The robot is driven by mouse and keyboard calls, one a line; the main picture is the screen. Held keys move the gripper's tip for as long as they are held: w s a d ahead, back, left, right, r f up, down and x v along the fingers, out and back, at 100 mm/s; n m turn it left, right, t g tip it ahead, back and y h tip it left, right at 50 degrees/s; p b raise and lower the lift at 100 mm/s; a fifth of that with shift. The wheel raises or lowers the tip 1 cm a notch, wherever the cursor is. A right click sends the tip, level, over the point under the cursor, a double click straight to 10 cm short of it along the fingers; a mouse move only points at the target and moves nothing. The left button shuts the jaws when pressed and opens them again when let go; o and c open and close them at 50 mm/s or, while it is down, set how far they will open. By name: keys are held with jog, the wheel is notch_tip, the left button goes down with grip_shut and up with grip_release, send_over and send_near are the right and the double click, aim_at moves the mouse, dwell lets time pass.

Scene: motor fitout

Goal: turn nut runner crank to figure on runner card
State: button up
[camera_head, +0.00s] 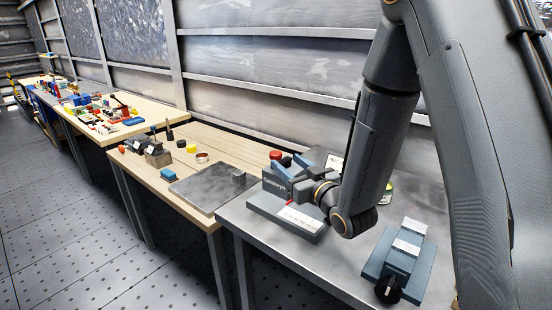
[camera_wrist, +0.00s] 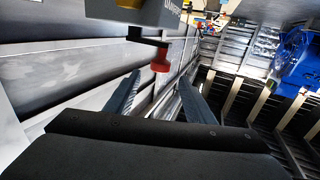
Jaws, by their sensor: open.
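The nut runner (camera_head: 274,184) is a dark grey block on a grey base on the metal bench, with white lettering on its side. Its crank has a red knob (camera_head: 276,155). In the wrist view the red knob (camera_wrist: 160,60) hangs from a dark arm under the runner body (camera_wrist: 135,10). My gripper (camera_wrist: 159,76) is open, its two blue-grey fingers apart, with the knob in line with the gap near the fingertips. I cannot tell whether they touch. A white card (camera_head: 300,218) lies on the base front; its figure is too small to read.
A blue-grey fixture (camera_head: 400,262) with white labels and a black knob stands at the front right. A green can (camera_head: 387,192) stands behind my arm. A grey tray (camera_head: 208,190) lies on the wooden bench to the left. Metal wall panels rise behind.

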aim_at(279, 156)
jog(key=shift+p+x, duration=1.4)
jog(key=shift+x, duration=2.55)
jog(key=shift+c, duration=0.4)
grip_shut()
